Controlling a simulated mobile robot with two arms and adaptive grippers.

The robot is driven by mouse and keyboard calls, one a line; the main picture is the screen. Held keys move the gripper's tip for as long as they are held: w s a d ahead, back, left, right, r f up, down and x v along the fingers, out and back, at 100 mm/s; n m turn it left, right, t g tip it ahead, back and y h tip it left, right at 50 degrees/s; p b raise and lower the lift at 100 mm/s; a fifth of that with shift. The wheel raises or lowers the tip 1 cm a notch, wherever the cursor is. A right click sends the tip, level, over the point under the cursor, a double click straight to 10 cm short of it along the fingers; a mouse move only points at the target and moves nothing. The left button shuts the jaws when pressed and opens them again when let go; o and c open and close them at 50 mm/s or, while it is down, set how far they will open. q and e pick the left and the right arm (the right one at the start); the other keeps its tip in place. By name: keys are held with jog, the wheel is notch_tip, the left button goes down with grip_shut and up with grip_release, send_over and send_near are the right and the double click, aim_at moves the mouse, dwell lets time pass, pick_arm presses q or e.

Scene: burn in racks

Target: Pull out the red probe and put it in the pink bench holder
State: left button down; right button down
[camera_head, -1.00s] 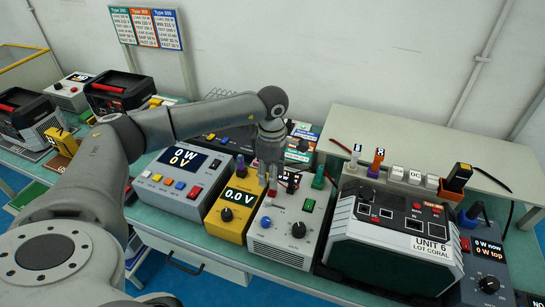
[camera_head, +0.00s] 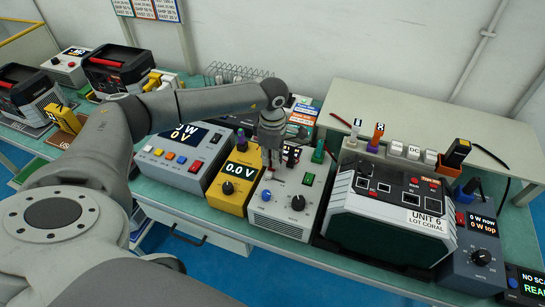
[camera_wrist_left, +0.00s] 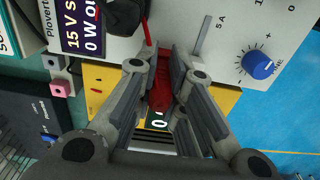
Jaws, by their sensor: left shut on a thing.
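My left gripper (camera_head: 270,163) points down over the back of the white supply with the blue knob, beside the yellow meter. In the left wrist view its fingers (camera_wrist_left: 160,100) are shut on the red probe (camera_wrist_left: 157,90), which lies between them. A thin red piece runs up from the probe there. Whether its tip is clear of a socket cannot be told. A small pink holder (camera_wrist_left: 61,89) with a dark hole stands left of the fingers in the left wrist view, next to a grey one. I cannot make out the pink holder in the head view. My right gripper is not in view.
The yellow meter (camera_head: 237,186) reads 0.0 V. A large Unit 6 box (camera_head: 390,205) stands further right. A raised shelf (camera_head: 420,115) lies behind it.

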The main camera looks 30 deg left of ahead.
pick_arm(q)
jog(key=c, duration=2)
grip_release()
jog(key=shift+c, duration=0.2)
grip_shut()
jog(key=shift+r, duration=0.15)
jog(key=shift+r+p, duration=0.4)
jog(key=shift+r, duration=0.25)
jog(key=shift+r+p, duration=0.55)
jog(key=shift+r, duration=0.45)
